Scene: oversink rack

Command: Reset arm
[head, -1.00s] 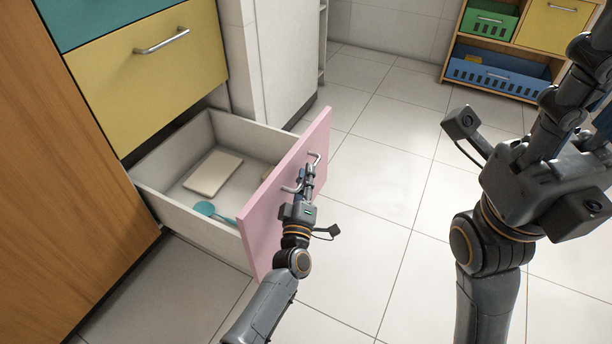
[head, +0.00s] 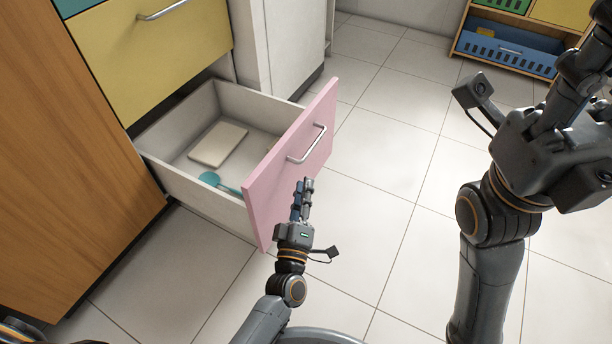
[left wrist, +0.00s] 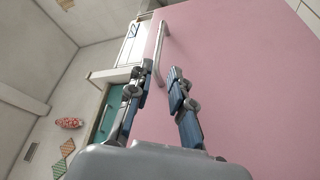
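My left gripper (head: 303,188) is in front of the pink drawer front (head: 290,165), below its metal handle (head: 307,145) and apart from it. In the left wrist view, its fingers (left wrist: 162,75) stand apart with nothing between them, and the handle (left wrist: 161,55) lies just beyond the tips. The drawer is pulled out. My right gripper (head: 572,95) is large at the right, raised over the floor and partly cut off by the picture edge. Its finger gap is not clear.
The open drawer holds a pale flat block (head: 218,145) and a teal utensil (head: 211,179). A yellow drawer (head: 150,60) above is shut. A wooden panel (head: 70,170) stands at the left. A shelf with a blue bin (head: 507,52) is at the back right. The tiled floor between is clear.

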